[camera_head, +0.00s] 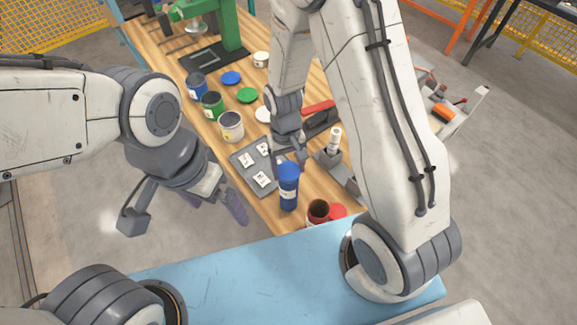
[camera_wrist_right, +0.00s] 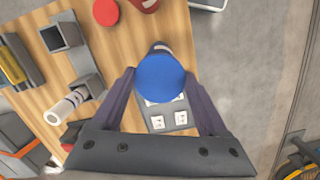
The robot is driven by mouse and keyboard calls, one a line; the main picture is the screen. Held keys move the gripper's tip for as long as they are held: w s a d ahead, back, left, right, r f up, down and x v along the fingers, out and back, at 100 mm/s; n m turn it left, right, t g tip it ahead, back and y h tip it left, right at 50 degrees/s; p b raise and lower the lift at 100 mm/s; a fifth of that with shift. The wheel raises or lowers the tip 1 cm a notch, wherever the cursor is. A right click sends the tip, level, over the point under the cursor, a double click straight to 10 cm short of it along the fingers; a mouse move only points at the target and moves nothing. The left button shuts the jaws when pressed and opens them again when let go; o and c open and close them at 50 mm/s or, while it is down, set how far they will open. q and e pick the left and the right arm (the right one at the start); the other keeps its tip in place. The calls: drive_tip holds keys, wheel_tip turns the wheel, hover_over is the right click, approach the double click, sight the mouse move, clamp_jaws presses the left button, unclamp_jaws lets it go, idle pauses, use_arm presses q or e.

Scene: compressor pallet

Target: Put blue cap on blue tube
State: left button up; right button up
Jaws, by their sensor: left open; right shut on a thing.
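The blue tube (camera_head: 288,194) stands upright with a pale label near the wooden table's edge. The blue cap (camera_head: 288,169) is at its top; I cannot tell whether it is fully seated. My right gripper (camera_head: 290,161) comes from above and is shut on the blue cap. In the right wrist view, the round cap (camera_wrist_right: 160,77) lies between the right gripper's fingertips (camera_wrist_right: 159,88) and hides most of the tube. My left gripper (camera_head: 218,204) is open and empty, left of the table and apart from the tube.
A grey tray (camera_head: 243,159) with white cards lies behind the tube. A red can (camera_head: 318,211) and red lid (camera_head: 338,211) are to its right. Blue (camera_head: 197,86), green (camera_head: 213,106) and white (camera_head: 231,126) cans stand further back, with a green press (camera_head: 228,25) beyond.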

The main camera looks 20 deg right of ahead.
drive_tip(key=shift+f, duration=0.4)
idle(1.0)
drive_tip(key=o, duration=1.2)
drive_tip(key=shift+r, duration=0.1)
drive_tip(key=shift+r+p, duration=2.9)
drive_tip(key=shift+r, duration=0.55)
drive_tip(key=shift+f, duration=0.1)
